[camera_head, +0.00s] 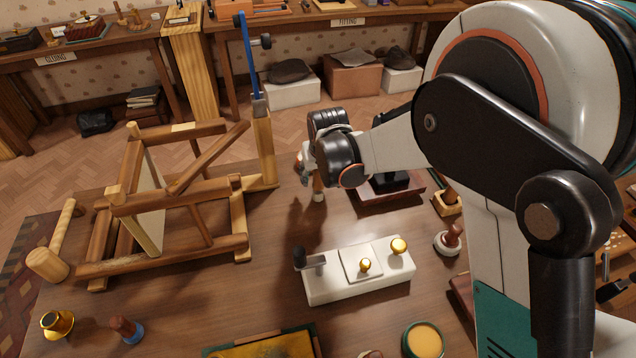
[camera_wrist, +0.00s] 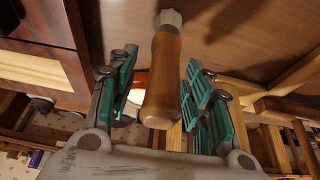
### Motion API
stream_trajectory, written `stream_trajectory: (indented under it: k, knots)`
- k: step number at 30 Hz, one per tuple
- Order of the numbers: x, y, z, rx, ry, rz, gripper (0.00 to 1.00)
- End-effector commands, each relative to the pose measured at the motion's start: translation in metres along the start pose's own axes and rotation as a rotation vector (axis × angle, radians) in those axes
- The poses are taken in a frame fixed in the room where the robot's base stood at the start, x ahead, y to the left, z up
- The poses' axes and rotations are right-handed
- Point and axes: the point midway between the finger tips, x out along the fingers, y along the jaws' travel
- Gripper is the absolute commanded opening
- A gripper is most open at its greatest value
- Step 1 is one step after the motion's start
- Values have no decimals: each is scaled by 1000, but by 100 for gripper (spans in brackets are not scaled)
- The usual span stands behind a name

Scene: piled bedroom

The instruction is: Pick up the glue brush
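A wooden handle with a pale faceted end, which seems to be the glue brush (camera_wrist: 165,75), lies between my gripper's fingers in the wrist view. My gripper (camera_wrist: 163,88) is open, with teal finger pads on both sides of the handle and a visible gap on each side. In the head view my gripper (camera_head: 311,172) is over the far part of the workbench, and a short wooden piece with a pale tip, seemingly the same brush (camera_head: 318,186), shows beside it. The rest of the brush is hidden by my wrist.
A wooden frame (camera_head: 173,248) stands on the workbench (camera_head: 215,300) to the left, with an upright post and blue bar close to my gripper. A white block with brass knobs (camera_head: 360,290) is nearer. A dark device on a wooden base (camera_head: 390,203) stands just right.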

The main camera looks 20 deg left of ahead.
Motion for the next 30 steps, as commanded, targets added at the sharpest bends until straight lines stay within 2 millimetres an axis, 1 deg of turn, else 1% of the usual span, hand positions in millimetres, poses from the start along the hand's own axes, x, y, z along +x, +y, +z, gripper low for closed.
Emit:
stream_trajectory:
  k: [1, 2, 3, 5, 6, 16, 20, 23, 26, 29, 30]
  knots:
    - [0, 0, 0, 0, 0, 0, 34]
    - [0, 0, 0, 0, 0, 0, 28]
    - [0, 0, 0, 0, 0, 0, 19]
    - [0, 0, 0, 0, 0, 0, 5]
    - [0, 0, 0, 0, 0, 0, 0]
    - [-1, 0, 0, 0, 0, 0, 0]
    - [-8, 0, -3, 0, 0, 0, 0]
    - [-17, 0, -7, 0, 0, 0, 0]
    - [-33, 0, -13, 0, 0, 0, 0]
    - [-55, 0, -22, 0, 0, 0, 0]
    - [-65, 0, -26, 0, 0, 0, 0]
